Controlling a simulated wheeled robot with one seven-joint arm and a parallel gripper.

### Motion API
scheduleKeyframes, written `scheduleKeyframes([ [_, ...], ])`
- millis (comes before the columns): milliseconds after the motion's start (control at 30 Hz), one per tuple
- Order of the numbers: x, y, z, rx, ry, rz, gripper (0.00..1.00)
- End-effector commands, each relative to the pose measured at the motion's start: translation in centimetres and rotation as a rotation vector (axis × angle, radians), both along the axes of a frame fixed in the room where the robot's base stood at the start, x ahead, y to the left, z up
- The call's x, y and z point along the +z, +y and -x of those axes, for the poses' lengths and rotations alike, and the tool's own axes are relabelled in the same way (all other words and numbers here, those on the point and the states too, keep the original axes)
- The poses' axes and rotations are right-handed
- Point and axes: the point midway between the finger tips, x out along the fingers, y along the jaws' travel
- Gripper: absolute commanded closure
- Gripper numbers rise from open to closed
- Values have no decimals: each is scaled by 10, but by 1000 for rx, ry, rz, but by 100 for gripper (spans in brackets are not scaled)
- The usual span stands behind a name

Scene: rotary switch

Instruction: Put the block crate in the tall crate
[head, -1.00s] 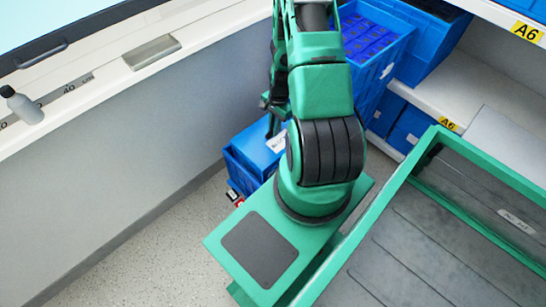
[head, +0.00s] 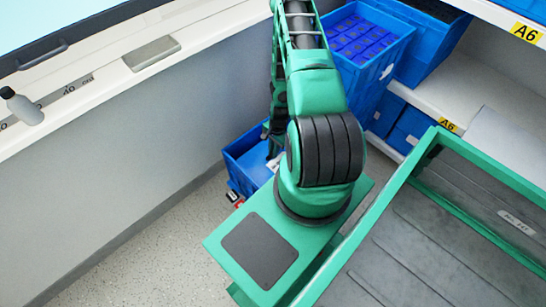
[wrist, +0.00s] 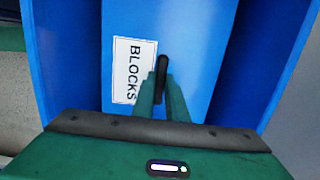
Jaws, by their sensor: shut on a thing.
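The block crate (wrist: 205,50), light blue with a white BLOCKS label, fills the middle of the wrist view. In the head view the tall crate (head: 242,178) appears low beside the grey wall, partly behind my arm. A white label shows at its opening. How deep the block crate sits is hidden.
A blue crate (head: 391,58) full of small blue blocks stands right of my arm. More blue bins sit on the white shelves (head: 462,82) marked A6. A green-framed grey tray (head: 440,240) is at the lower right. A bottle (head: 22,106) stands on the left ledge.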

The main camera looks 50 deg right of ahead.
Motion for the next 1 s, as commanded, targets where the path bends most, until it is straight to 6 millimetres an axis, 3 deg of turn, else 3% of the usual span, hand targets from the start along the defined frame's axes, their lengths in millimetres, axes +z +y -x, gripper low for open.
scheduleKeyframes([
  [267, -12, 0, 0, 0, 0, -1, 100],
  [567, -43, 0, 0, 0, 1, -1, 100],
  [967, -47, 0, 0, 1, 0, 0, 100],
  [1000, -46, 0, 0, 1, 0, 0, 78],
])
